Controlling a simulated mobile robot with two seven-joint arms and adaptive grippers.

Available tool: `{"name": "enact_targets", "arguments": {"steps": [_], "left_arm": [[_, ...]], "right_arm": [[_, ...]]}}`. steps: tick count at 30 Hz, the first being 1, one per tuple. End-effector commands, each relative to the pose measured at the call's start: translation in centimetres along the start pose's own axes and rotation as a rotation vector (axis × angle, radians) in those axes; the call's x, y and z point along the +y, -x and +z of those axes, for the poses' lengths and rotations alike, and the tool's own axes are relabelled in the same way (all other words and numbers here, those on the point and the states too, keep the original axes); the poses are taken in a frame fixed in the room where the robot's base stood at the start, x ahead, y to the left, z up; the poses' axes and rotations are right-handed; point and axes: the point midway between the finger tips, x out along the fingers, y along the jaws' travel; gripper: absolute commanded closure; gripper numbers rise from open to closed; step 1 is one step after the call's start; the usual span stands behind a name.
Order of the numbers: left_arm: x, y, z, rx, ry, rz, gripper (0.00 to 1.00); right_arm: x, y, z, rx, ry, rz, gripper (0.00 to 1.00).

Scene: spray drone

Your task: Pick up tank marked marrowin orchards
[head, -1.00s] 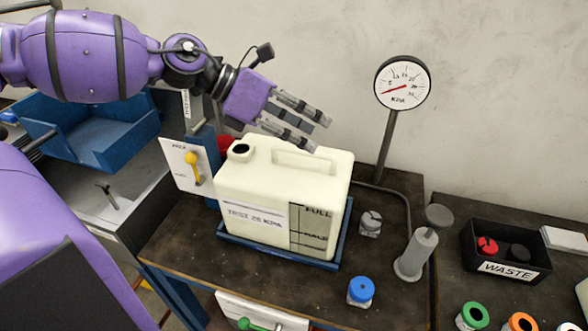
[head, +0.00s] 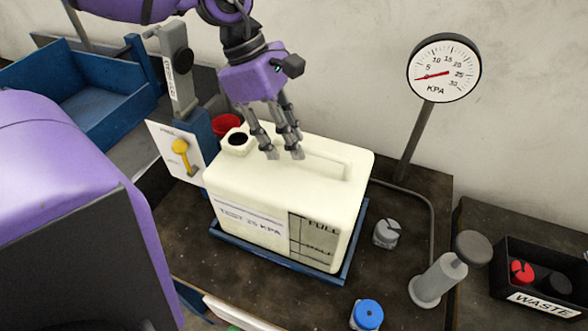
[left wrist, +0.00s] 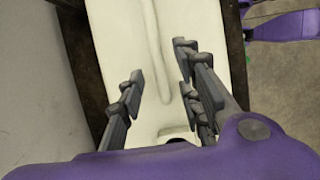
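A cream tank (head: 285,200) sits upright in a blue tray (head: 347,262) on the dark bench. Its front label reads "TEST 25 KPA", beside a level strip marked FULL and HALF; I see no "marrowin orchards" marking. Its top has an open filler neck (head: 237,140) at the left and a long handle (head: 325,167). My left gripper (head: 284,155) points down just above the tank top near the handle's left end. In the left wrist view, the gripper (left wrist: 158,62) is open, its fingers either side of the cream tank's handle line (left wrist: 155,50). Contact cannot be told. My right gripper is not visible.
A pressure gauge (head: 444,68) on a post stands behind right. A yellow lever (head: 182,150) and red funnel-like part (head: 226,124) are at left. A grey cap (head: 387,233), blue cap (head: 367,315), grey plunger cylinder (head: 438,278) and black WASTE bin (head: 540,304) are at right.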

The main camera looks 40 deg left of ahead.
Motion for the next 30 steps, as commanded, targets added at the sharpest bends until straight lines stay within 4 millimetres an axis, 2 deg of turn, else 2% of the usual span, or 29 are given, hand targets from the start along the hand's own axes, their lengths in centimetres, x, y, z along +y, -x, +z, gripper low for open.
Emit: {"name": "enact_targets", "arguments": {"steps": [1,3,6,11,14,19,30], "left_arm": [[-0.1,-1.2,-0.3,0.005,0.003,-0.006,0.68],[0.0,-1.8,-0.2,0.003,0.003,-0.003,0.68],[0.1,-2.0,0.0,0.001,0.001,0.001,0.68],[0.1,-1.8,0.1,0.000,0.001,0.003,0.68],[0.1,-1.8,0.1,0.000,0.001,0.003,0.77],[0.1,-1.8,0.0,-0.001,0.001,0.003,0.99],[0.1,-1.8,0.1,-0.001,0.001,0.004,1.00]], "right_arm": [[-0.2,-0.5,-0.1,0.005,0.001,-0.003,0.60],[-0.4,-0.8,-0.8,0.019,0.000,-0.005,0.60],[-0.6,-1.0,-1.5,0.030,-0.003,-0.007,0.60],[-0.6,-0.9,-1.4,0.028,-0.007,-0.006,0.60],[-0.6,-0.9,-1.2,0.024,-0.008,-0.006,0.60],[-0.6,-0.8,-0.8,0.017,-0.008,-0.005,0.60],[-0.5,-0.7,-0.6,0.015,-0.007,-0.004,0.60]]}}
